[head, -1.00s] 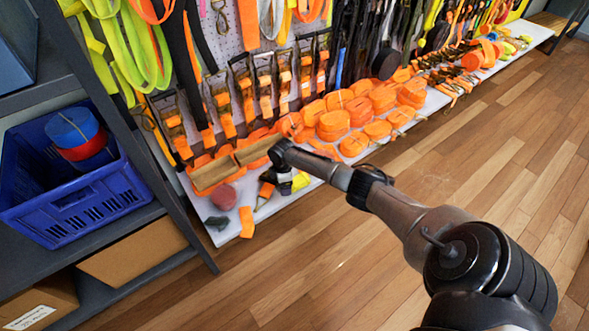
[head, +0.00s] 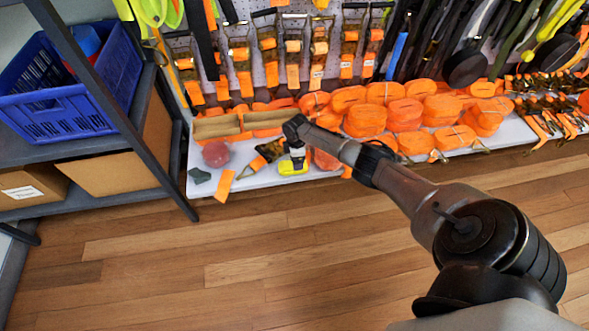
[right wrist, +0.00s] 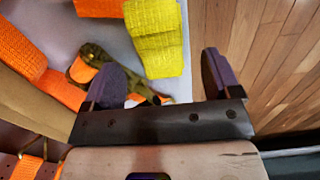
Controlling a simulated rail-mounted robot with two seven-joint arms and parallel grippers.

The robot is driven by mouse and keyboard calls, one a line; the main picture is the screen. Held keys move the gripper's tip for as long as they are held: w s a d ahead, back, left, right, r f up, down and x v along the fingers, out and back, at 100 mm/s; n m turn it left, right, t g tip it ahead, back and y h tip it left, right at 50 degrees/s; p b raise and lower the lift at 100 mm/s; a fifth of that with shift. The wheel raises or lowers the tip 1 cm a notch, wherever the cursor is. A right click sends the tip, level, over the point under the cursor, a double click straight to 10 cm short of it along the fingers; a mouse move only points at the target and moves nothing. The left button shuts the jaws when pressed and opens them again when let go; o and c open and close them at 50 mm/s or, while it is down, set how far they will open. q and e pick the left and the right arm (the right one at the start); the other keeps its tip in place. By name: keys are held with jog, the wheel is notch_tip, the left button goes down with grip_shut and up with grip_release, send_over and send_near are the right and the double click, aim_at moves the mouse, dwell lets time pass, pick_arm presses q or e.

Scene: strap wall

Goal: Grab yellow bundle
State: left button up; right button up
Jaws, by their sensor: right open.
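The yellow bundle (head: 292,168) lies on the white shelf board near its front edge, just below my right gripper (head: 297,155) in the head view. In the right wrist view the yellow bundle (right wrist: 156,40) is a folded woven strap ahead of the fingers. My right gripper (right wrist: 160,78) is open, with its two purple-grey pads apart. Nothing appears to be held. I cannot tell the exact height gap. My left gripper is not in view.
An orange-and-dark ratchet strap (right wrist: 97,62) lies close beside the left pad. A reddish round item (head: 215,153) and an orange tag (head: 224,187) lie further left. Several orange rolls (head: 405,115) crowd the right. The wooden floor (head: 200,270) is clear.

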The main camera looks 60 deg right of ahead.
jog(key=shift+f, duration=0.15)
jog(key=f+b, duration=0.2)
jog(key=b, duration=0.1)
jog(key=f+b, duration=0.1)
jog(key=f, duration=0.1)
jog(key=shift+w+a, duration=0.25)
jog(key=shift+w, duration=0.15)
jog(key=shift+s+d+f+b, duration=0.15)
jog(key=shift+s+f+b, duration=0.05)
jog(key=shift+f+b, duration=0.35)
jog(key=shift+r, duration=0.1)
jog(key=shift+w, duration=0.1)
jog(key=c, duration=0.9)
jog(key=shift+c, duration=0.6)
jog(key=shift+r, duration=0.1)
